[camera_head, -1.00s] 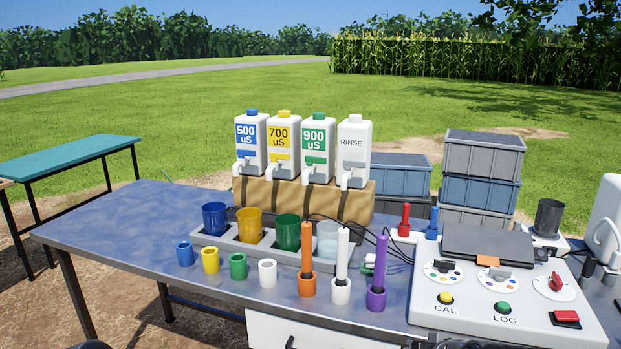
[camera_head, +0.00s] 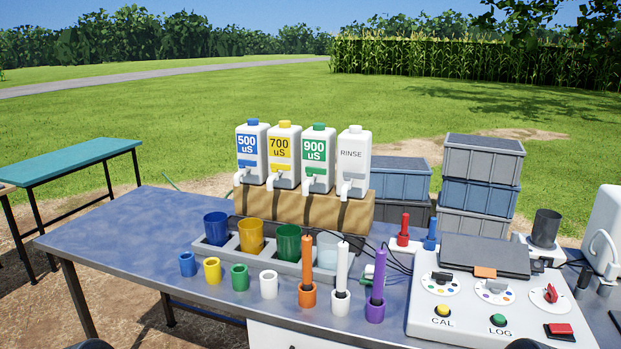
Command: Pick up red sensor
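A red upright sensor-like piece (camera_head: 403,228) stands on a white base at the back of the table, left of a similar blue piece (camera_head: 431,233). An orange-red rod-shaped sensor (camera_head: 306,262) stands upright in an orange holder (camera_head: 307,296) near the front edge. Beside it stand a white sensor (camera_head: 342,266) in a white holder and a purple sensor (camera_head: 378,276) in a purple holder. Which one counts as the red sensor is not certain from the picture. Neither gripper shows; only dark rounded shapes peek in at the bottom edge.
A control box (camera_head: 466,313) with knobs and buttons fills the table's right. Thin cables run behind the sensors. The table's left (camera_head: 120,228) is clear.

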